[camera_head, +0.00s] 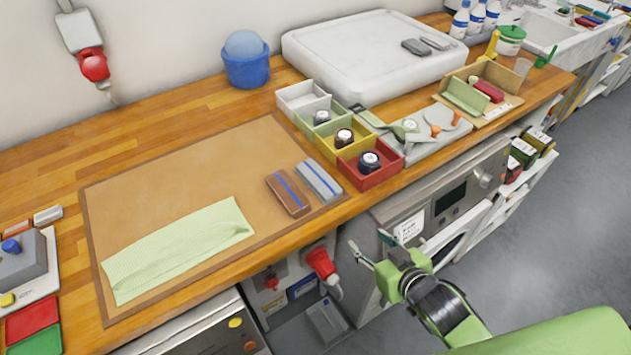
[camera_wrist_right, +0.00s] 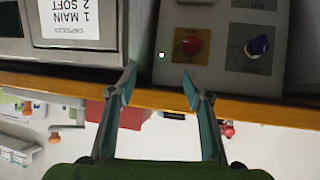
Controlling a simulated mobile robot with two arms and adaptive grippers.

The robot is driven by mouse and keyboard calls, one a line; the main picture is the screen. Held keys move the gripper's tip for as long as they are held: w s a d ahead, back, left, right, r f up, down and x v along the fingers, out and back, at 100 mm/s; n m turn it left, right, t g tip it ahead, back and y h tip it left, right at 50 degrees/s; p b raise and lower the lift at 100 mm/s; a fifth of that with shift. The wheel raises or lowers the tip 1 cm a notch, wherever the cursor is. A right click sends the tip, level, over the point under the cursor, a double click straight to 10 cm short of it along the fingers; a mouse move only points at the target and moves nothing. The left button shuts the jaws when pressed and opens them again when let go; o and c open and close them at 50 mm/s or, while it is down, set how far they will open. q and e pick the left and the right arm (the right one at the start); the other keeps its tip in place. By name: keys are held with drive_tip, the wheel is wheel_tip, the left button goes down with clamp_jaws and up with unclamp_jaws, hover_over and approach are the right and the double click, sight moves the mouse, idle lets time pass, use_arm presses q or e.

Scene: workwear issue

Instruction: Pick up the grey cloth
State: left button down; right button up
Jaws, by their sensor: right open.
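The grey cloth (camera_head: 319,180) is folded into a narrow strip with a blue stripe. It lies flat at the right end of the brown mat (camera_head: 150,178) in the head view, close beside a brown folded cloth (camera_head: 288,193) with a blue stripe. A large pale green cloth (camera_head: 178,248) is spread on the mat's front part. My right gripper (camera_head: 367,243) is open and empty, in front of the counter's edge, below and to the right of the grey cloth. In the right wrist view the gripper (camera_wrist_right: 160,74) shows nothing between its fingers. My left gripper is out of view.
Small boxes in white, green, yellow and red (camera_head: 369,165) stand just right of the grey cloth. A grey appliance (camera_head: 445,205) and a red plug (camera_head: 321,263) are under the counter edge. The back half of the mat is clear.

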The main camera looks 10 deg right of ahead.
drive_tip(key=w+a+r+n+t+y, duration=0.2)
drive_tip(key=a+r+t+y, duration=0.15)
drive_tip(key=r, duration=0.75)
drive_tip(key=p, duration=0.1)
approach(319, 179)
drive_tip(key=x, duration=0.4)
drive_tip(key=shift+r+y, duration=0.25)
drive_tip(key=shift+r, duration=0.1)
drive_tip(key=shift+w+a+p, duration=0.1)
drive_tip(key=shift+w+p, duration=0.35)
drive_tip(key=x, duration=0.1)
drive_tip(key=p+x, duration=0.1)
drive_tip(key=x, duration=0.1)
drive_tip(key=shift+w+f, duration=0.15)
drive_tip(key=shift+f, duration=0.2)
drive_tip(key=shift+w+a+f, duration=0.2)
drive_tip(key=shift+w+a, duration=0.05)
drive_tip(key=shift+w, duration=0.2)
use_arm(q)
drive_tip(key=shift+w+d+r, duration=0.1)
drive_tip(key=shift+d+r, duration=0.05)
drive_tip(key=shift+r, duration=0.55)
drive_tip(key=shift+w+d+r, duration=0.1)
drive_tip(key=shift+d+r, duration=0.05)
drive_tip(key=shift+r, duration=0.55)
use_arm(e)
drive_tip(key=c, duration=0.8)
